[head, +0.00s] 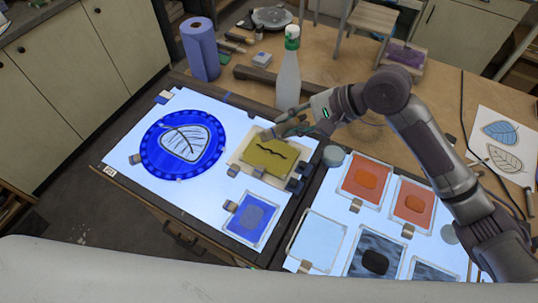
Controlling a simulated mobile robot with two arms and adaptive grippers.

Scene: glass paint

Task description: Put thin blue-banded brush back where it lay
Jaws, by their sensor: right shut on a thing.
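My right gripper (291,124) reaches in from the right over the lit panel, just above the upper edge of the yellow glass piece (264,160). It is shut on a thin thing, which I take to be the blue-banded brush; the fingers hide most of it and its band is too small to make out. The yellow piece carries a dark wavy line and lies on a pale square with small blocks around it. My left gripper is not in view.
A blue round glass (154,148) and a blue square (247,222) lie on the left panel (130,165). Orange panes (366,180) lie right.

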